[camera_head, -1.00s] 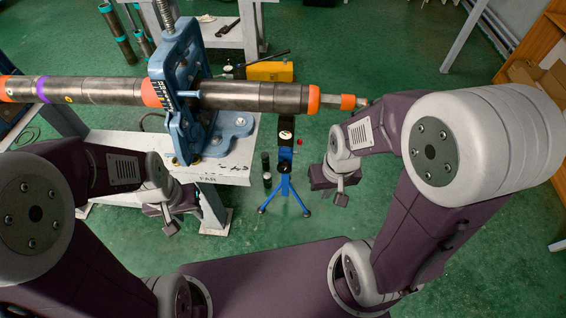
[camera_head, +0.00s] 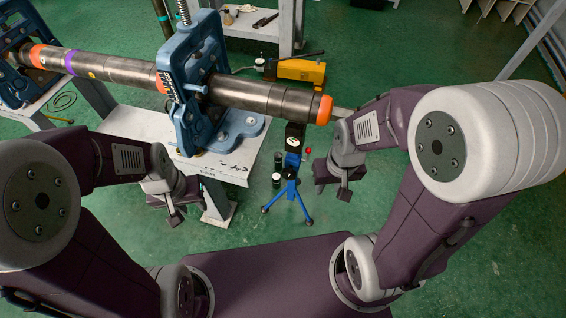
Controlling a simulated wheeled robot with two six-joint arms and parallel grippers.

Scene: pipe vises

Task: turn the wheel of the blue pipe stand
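A small blue tripod stand (camera_head: 289,193) stands on the green floor right of the white table, with a dark post and a small red knob (camera_head: 308,151) near its top. The pipe's right end hides part of it. No wheel on it shows clearly. A blue pipe vise (camera_head: 196,90) on the table holds the long steel pipe (camera_head: 240,92). My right gripper (camera_head: 336,186) hangs just right of the stand, apparently apart from it. My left gripper (camera_head: 176,210) is at the table's front edge, left of the stand. Both fingers' openings are too unclear to judge.
The pipe's orange end (camera_head: 325,110) juts over the floor near my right arm. A second blue vise (camera_head: 18,45) stands far left. A yellow tool (camera_head: 300,70) and a white bench (camera_head: 250,25) are behind. Dark cylinders (camera_head: 276,180) stand beside the tripod.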

